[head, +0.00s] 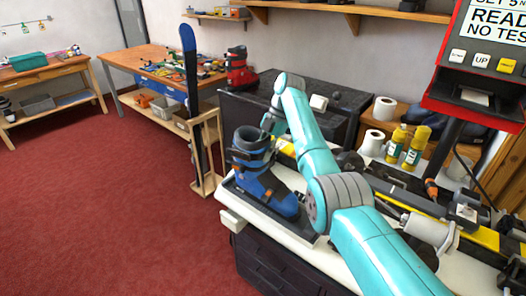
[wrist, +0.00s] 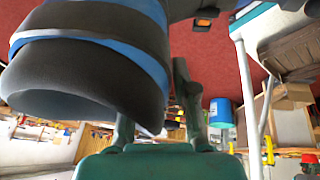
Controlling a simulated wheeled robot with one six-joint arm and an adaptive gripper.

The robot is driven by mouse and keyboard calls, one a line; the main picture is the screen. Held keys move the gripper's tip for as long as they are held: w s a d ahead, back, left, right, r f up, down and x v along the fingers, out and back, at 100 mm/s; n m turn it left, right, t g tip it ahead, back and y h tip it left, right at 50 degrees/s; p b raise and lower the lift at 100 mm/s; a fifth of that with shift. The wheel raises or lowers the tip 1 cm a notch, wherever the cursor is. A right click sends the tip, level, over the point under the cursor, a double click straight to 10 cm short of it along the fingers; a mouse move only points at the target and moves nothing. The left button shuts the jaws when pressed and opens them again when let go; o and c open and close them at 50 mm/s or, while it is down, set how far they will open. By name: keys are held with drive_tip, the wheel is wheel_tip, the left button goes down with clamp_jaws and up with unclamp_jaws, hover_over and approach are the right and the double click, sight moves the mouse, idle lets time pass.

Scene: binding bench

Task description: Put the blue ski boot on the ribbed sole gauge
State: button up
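The blue ski boot (head: 268,188), with a dark grey cuff, stands upright at the near left end of the white bench. It is on a dark flat plate (head: 236,190), which looks like the sole gauge; ribs cannot be made out. My gripper (head: 268,122) is at the top of the boot, by its cuff. In the wrist view the boot cuff (wrist: 90,60) fills the upper left and hides the tip of one finger. The fingers of my gripper (wrist: 155,105) stand well apart there, the other finger beside the cuff's edge.
A blue ski (head: 190,70) stands upright in a wooden stand (head: 206,150) to the left. Yellow bottles (head: 407,147) and white rolls (head: 384,108) are at the right. The red floor at the left is clear.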

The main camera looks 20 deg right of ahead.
sight(268, 139)
drive_tip(key=shift+o, duration=0.2)
drive_tip(key=shift+v, duration=3.85)
drive_tip(key=shift+r, duration=0.1)
